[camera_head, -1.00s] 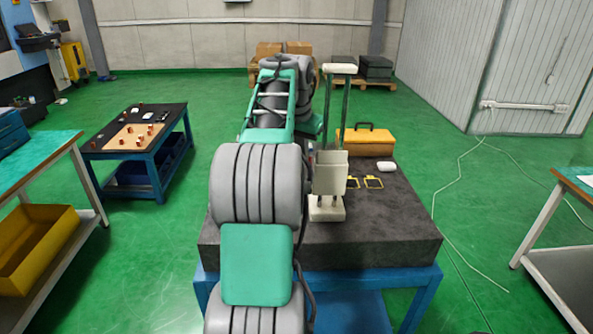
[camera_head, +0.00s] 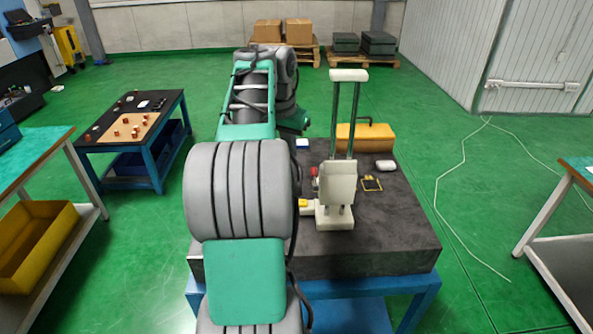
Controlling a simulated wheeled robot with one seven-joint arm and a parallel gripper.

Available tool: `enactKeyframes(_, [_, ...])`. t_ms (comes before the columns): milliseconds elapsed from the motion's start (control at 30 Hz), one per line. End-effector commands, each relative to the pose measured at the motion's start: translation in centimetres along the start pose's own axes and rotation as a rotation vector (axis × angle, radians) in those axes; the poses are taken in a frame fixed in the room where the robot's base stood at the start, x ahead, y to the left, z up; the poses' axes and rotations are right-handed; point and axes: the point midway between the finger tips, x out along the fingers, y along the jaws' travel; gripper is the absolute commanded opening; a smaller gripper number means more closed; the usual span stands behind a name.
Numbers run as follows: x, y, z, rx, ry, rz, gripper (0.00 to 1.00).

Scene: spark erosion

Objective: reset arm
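My grey and green arm (camera_head: 240,195) reaches forward from the bottom of the picture, left of centre. Its far end bends down to the right over the dark slab, near a blue and white item (camera_head: 302,143). My gripper cannot be made out; the arm's own links may hide it. No held object shows.
A dark slab (camera_head: 395,235) on a blue stand carries a white two-post device (camera_head: 337,185), close right of my arm. A yellow toolbox (camera_head: 366,138), a white item (camera_head: 385,164) and a yellow frame (camera_head: 371,184) lie behind. A low table (camera_head: 110,138) stands left; green floor separates them.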

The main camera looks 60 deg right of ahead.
Motion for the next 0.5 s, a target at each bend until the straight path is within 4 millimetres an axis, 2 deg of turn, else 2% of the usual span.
enactKeyframes(33, [-0.91, 0.04, -0.24, 0.001, -0.001, 0.001, 0.00])
enactKeyframes(100, [-1.30, 0.05, -0.36, 0.002, -0.001, 0.000, 0.00])
enactKeyframes(500, [-1.12, 0.08, -0.44, -0.005, 0.001, 0.000, 0.00])
